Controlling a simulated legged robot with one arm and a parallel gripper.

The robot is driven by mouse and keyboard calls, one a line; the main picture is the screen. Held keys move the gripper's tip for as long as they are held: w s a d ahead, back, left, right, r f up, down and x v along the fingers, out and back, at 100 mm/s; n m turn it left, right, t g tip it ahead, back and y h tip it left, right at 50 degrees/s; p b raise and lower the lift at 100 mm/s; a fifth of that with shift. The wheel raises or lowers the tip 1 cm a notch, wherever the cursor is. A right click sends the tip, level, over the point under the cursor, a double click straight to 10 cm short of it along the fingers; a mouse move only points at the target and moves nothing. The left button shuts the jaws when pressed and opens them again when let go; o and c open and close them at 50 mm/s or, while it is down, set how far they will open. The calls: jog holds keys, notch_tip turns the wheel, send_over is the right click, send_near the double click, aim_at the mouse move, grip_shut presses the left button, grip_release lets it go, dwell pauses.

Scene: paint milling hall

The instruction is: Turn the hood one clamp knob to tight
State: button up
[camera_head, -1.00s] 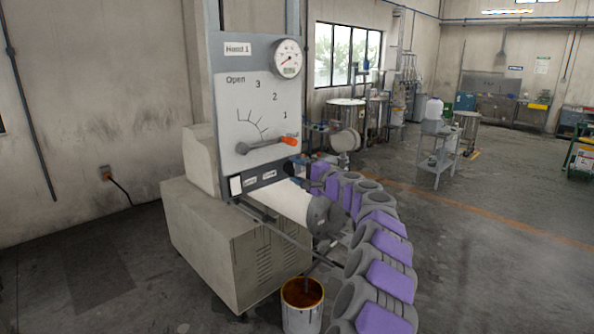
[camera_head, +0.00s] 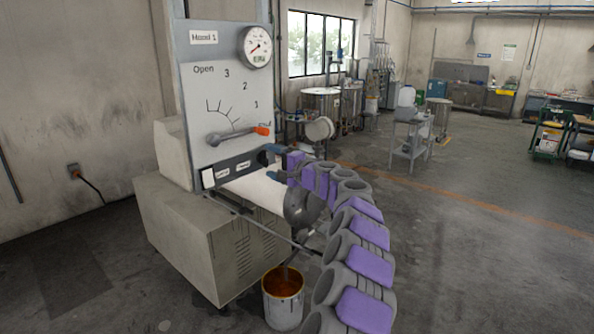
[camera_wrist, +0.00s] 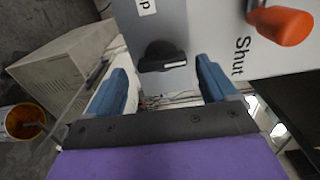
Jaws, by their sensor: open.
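The Hood 1 panel (camera_head: 215,85) stands at left centre, with a gauge at its top right and an orange-tipped lever (camera_head: 237,135) on its dial. In the wrist view a black clamp knob (camera_wrist: 163,57) with a white mark sits low on the grey panel. My gripper (camera_wrist: 163,68) is open, with one blue finger on each side of the knob in the picture. I cannot tell whether either finger touches it. In the head view my gripper (camera_head: 271,161) is at the panel's lower right edge and largely covers the knob's area.
The orange lever handle (camera_wrist: 284,25) is close to the right finger in the wrist view, beside the word Shut. A white cylinder (camera_head: 256,188) juts out below the panel. A paint bucket (camera_head: 283,300) stands on the floor. Open floor lies at right.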

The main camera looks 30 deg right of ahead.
jog(key=b+v, duration=0.2)
jog(key=v, duration=1.5)
jog(key=shift+d, duration=0.25)
jog(key=shift+w+a, duration=0.1)
jog(key=shift+a, duration=0.05)
